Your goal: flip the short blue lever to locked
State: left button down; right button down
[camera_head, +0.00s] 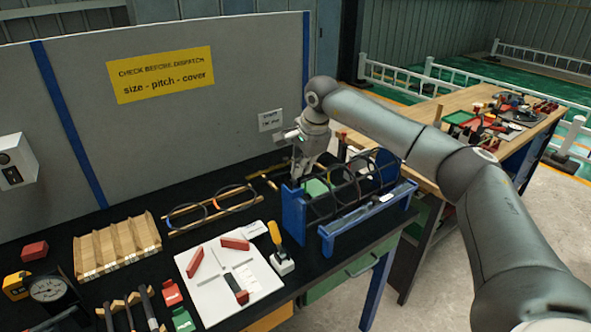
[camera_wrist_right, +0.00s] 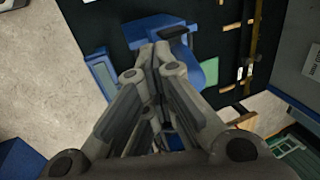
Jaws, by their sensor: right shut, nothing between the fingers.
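My right gripper (camera_head: 301,172) is at the left end of the blue rebar cage stand (camera_head: 294,212), fingers pointing down. In the wrist view its closed fingertips (camera_wrist_right: 157,50) are beside a blue part with a dark grip (camera_wrist_right: 173,32), which may be the short blue lever. I cannot tell whether they touch it, or which position it is in. In the head view my gripper covers that spot and no lever can be made out. The stand holds a cage with dark rings (camera_head: 350,186). My left gripper is not in view.
A white board (camera_head: 222,295) with red blocks, a yellow-handled tool (camera_head: 275,238) and a wooden grooved block (camera_head: 117,246) lie left of the stand on the black bench. A grey panel with a yellow sign (camera_head: 160,75) rises behind. Another cluttered bench (camera_head: 465,108) stands at right.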

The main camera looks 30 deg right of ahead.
jog(key=shift+w+r, duration=0.1)
jog(key=shift+w, duration=0.45)
